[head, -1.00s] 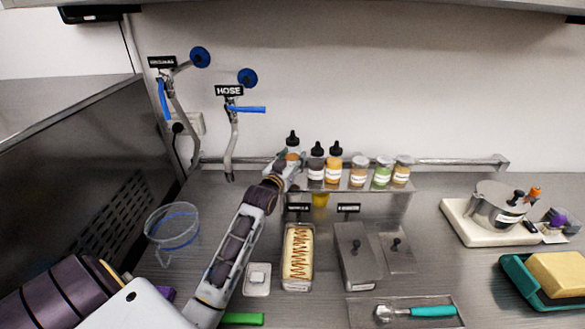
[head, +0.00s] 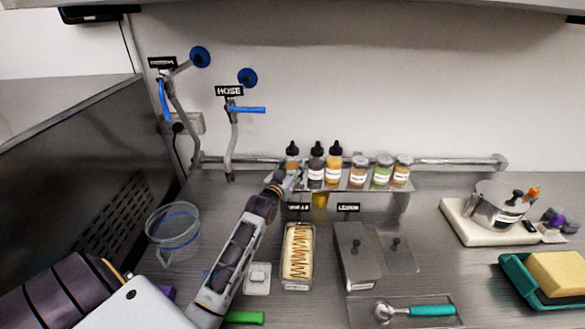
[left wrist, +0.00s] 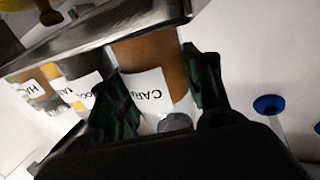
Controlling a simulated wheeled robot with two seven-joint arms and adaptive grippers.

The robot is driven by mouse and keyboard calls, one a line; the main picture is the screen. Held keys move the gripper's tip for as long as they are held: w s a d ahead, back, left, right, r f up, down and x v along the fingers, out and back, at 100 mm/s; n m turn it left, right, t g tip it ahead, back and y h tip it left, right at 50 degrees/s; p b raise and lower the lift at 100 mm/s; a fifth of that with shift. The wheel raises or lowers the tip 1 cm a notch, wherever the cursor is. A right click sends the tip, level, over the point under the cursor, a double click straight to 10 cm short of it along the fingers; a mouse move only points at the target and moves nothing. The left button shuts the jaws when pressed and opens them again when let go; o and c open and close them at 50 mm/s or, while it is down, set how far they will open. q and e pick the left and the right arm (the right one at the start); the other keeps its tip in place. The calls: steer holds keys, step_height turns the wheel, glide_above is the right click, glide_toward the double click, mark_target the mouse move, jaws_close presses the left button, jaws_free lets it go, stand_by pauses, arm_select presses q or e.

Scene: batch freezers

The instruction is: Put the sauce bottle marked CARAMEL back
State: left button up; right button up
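The CARAMEL sauce bottle (head: 292,151) has a brown body and a black cap. It is upright at the left end of the shelf's bottle row. My left gripper (head: 290,171) is at it from the front left. In the left wrist view, which is turned upside down, the bottle (left wrist: 150,62) with its white label reading "CARA" is between my two dark fingers (left wrist: 163,98). They look closed on its sides. Its base seems to be at the shelf (left wrist: 125,22); exact contact is hard to see. My right gripper is not in view.
A dark bottle (head: 317,165) stands close to the right, then a yellow bottle (head: 334,163) and several labelled jars. Below are a loaf-shaped tub (head: 298,257) and a lidded metal container (head: 357,255). A clear pitcher (head: 173,235) stands at left.

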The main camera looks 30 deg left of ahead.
mark_target(289, 172)
arm_select(q)
steer(key=shift+o, duration=0.9)
steer(key=shift+r, duration=0.15)
steer(key=shift+s, duration=0.1)
steer(key=shift+s+d+b, duration=0.2)
steer(key=shift+s+d, duration=0.05)
steer(key=shift+s, duration=1.05)
steer(key=shift+s+d+b, duration=0.15)
steer(key=shift+s+d, duration=0.05)
steer(key=shift+s, duration=1.1)
steer(key=s+d, duration=0.1)
steer(key=s, duration=0.5)
steer(key=shift+s+b, duration=0.2)
steer(key=shift+b, duration=0.2)
